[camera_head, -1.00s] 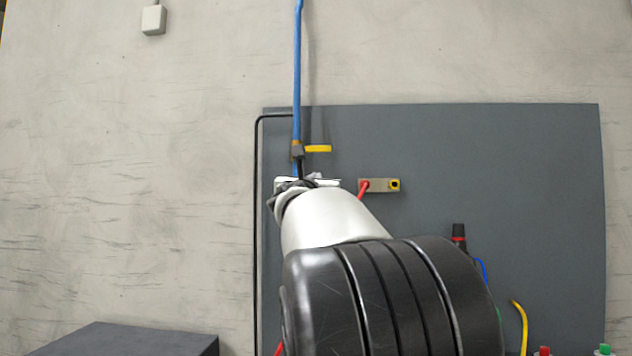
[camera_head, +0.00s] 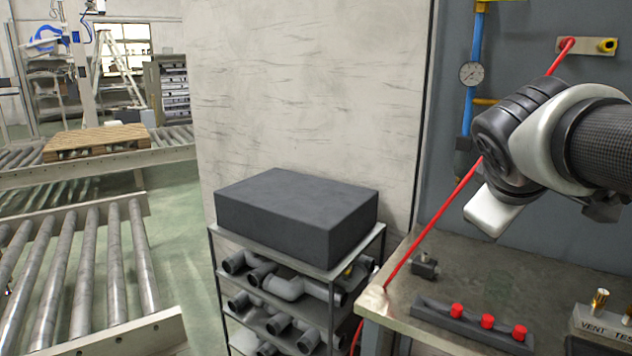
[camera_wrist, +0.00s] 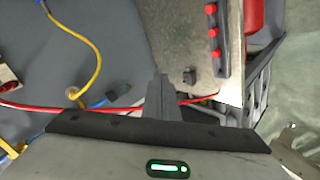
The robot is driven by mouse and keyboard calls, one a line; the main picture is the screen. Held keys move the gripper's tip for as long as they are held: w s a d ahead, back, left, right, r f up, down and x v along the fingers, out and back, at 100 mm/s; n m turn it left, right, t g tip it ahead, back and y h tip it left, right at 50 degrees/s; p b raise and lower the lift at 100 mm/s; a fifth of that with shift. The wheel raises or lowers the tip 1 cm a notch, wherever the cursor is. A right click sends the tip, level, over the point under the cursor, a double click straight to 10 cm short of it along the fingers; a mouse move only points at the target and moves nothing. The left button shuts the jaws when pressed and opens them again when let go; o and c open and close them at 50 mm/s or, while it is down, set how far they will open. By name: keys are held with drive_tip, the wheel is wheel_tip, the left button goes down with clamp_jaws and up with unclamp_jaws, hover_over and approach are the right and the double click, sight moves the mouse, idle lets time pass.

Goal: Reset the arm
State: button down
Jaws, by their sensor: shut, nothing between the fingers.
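My arm (camera_head: 540,140) reaches in from the right edge in the head view, in front of the grey panel and above the workbench (camera_head: 448,268). The gripper's fingers cannot be made out in that view. In the wrist view my gripper (camera_wrist: 161,82) shows its fingers together at the centre, shut and empty. Beyond them are the grey panel, a red hose (camera_wrist: 45,108), a yellow hose (camera_wrist: 88,40) and the bench with a row of red-capped fittings (camera_wrist: 214,35). The fingertips overlap the red hose in the picture; I cannot tell whether they touch it.
A pressure gauge (camera_head: 472,74) hangs on the blue pipe near my arm. The red hose (camera_head: 435,225) runs down to the bench corner. A dark block (camera_head: 285,225) tops a rack of grey pipe fittings (camera_head: 285,287). Roller conveyors (camera_head: 95,265) stand at left, with open floor between.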

drive_tip(key=s+a+f+m+g+y, duration=0.2)
drive_tip(key=s+a+f+m+y, duration=0.35)
drive_tip(key=s+a+f, duration=0.75)
wheel_tip(320, 180, up, 21)
drive_tip(key=a+p, duration=0.1)
drive_tip(key=p, duration=2.1)
drive_tip(key=shift+s+a+m+g, duration=0.35)
drive_tip(key=shift+s+a+g, duration=0.05)
